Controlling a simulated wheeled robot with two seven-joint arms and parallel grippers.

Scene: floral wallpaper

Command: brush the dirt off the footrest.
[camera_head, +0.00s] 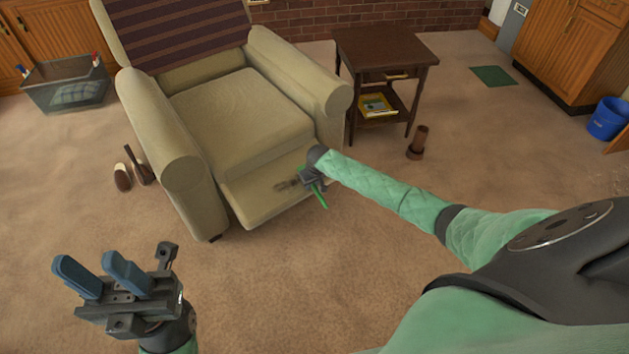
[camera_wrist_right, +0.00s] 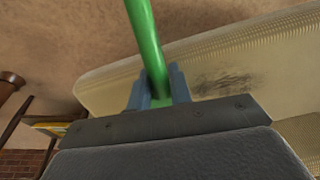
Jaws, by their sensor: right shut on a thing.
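The footrest (camera_head: 262,194) is the cream panel extended at the front of the beige armchair (camera_head: 240,110). A dark smudge of dirt (camera_head: 287,184) is on it, and the smudge also shows in the right wrist view (camera_wrist_right: 224,82), on the ribbed footrest (camera_wrist_right: 270,50). My right gripper (camera_head: 312,180) is at the footrest, to the right of the smudge. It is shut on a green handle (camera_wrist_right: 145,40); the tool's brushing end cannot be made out. My left gripper (camera_head: 100,272) is open and empty, over the carpet at the lower left.
A dark wooden side table (camera_head: 385,45) stands right of the armchair. A brown cylindrical object (camera_head: 418,142) stands on the carpet near it. Slippers (camera_head: 123,177) and a grey bin (camera_head: 65,90) are at the left. The carpet in front of the armchair is clear.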

